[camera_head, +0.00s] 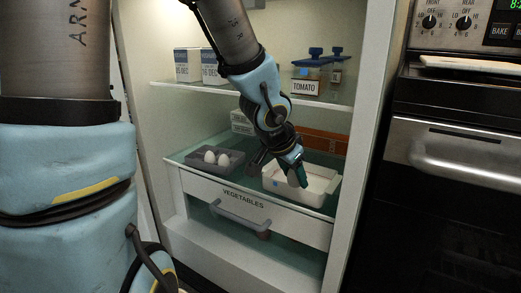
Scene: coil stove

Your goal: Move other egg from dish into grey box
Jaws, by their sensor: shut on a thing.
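The grey box (234,170) sits on the glass shelf above the vegetable drawer, at the left, with two white eggs (216,158) in it. The white dish (322,197) stands to its right on the same shelf. My gripper (297,174) reaches down over the dish, with a teal fingertip showing. It is shut on an egg (292,179), a small pale shape at the fingertips that is partly covered. Whether this egg touches the dish, I cannot tell. My gripper and arm hide the back left of the dish.
The shelf above holds blue-and-white cartons (187,65) and a tomato container (309,77). A brown-orange box (322,141) stands behind the dish. The drawer handle (240,215) sticks out below. A stove (455,150) stands at the right. A narrow gap separates box and dish.

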